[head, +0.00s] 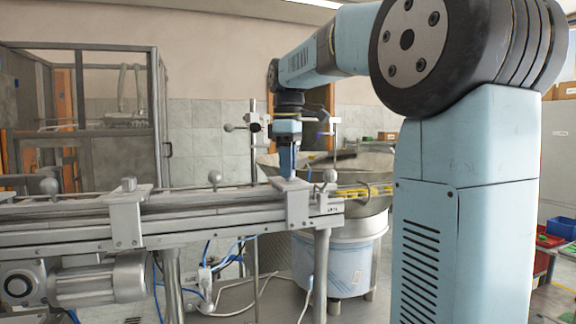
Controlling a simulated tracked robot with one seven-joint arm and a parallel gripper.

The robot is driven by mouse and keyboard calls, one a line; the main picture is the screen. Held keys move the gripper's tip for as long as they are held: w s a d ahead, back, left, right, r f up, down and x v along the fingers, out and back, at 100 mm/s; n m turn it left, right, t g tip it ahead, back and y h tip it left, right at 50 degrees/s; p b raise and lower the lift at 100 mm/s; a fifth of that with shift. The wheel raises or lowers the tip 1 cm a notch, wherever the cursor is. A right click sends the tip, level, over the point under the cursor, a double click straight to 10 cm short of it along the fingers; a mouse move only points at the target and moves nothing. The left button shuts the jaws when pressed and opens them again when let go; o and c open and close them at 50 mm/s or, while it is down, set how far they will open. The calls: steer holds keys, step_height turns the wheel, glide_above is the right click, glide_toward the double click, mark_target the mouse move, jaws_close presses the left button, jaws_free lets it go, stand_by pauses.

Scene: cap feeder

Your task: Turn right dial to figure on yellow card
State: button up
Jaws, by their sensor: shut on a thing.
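My gripper (288,163) points straight down at the middle of the view, just behind the conveyor's right-hand bracket. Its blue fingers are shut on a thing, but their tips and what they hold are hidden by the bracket. I cannot make out the right dial or any figures on it. I cannot make out the yellow card either.
The grey conveyor (70,226) with its bracket (297,203) crosses the left and middle foreground. The feeder bowl (375,160) stands on a drum (336,272) behind its right end. A yellow strip (362,190) runs beside the bowl. A framed enclosure (158,115) stands at left.

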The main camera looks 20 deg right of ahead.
jaws_close()
